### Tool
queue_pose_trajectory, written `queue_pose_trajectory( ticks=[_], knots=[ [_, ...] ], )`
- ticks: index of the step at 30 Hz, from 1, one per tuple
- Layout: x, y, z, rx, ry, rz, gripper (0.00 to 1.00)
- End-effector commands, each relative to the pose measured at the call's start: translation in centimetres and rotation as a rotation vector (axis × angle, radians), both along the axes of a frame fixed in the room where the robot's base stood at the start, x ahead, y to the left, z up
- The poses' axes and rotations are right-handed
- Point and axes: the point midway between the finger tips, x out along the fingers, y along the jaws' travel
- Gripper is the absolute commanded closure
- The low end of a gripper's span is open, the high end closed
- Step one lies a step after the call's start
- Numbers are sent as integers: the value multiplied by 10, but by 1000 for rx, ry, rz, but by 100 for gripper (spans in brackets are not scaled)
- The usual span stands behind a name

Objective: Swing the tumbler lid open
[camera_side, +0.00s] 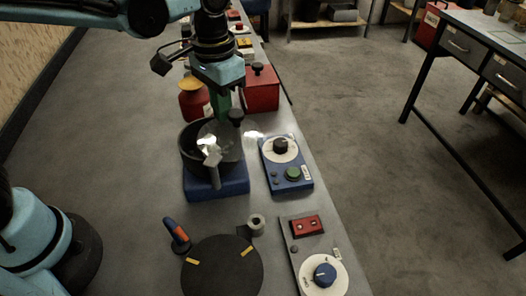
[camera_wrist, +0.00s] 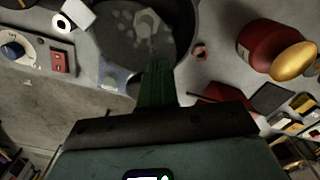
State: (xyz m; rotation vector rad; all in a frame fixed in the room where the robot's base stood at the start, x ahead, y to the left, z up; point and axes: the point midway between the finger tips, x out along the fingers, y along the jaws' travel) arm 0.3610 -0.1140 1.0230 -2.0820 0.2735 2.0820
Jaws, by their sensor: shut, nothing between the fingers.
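The tumbler is a dark round bowl (camera_side: 187,160) on a blue base (camera_side: 216,186), near the middle of the side view. Its lid (camera_side: 229,149) is a clear disc over the right part of the bowl, with a pale grey piece at its near edge. I cannot tell exactly how far it is raised. In the wrist view the bowl (camera_wrist: 187,25) and the hazy lid (camera_wrist: 118,42) fill the top middle. My gripper (camera_side: 222,117) has green fingers, shut and empty, pointing down at the bowl's far side. In the wrist view the fingertips (camera_wrist: 158,66) overlap the bowl's rim; contact is unclear.
A red can with yellow top (camera_side: 192,102) and a red box (camera_side: 262,90) stand behind. A blue dial box (camera_side: 286,164) is close on the right. A dark disc (camera_side: 222,268), an orange-tipped handle (camera_side: 176,234) and a grey ring (camera_side: 257,224) are in front. Bench left is clear.

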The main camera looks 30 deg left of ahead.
Motion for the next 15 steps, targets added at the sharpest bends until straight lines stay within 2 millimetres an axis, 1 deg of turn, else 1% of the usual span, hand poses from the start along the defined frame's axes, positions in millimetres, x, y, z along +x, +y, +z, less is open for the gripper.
queue_pose_trajectory(
  ticks=[4,15],
  knots=[
    [3,-6,0,0,0,-2,100],
    [4,-8,0,0,0,-1,100]
  ],
)
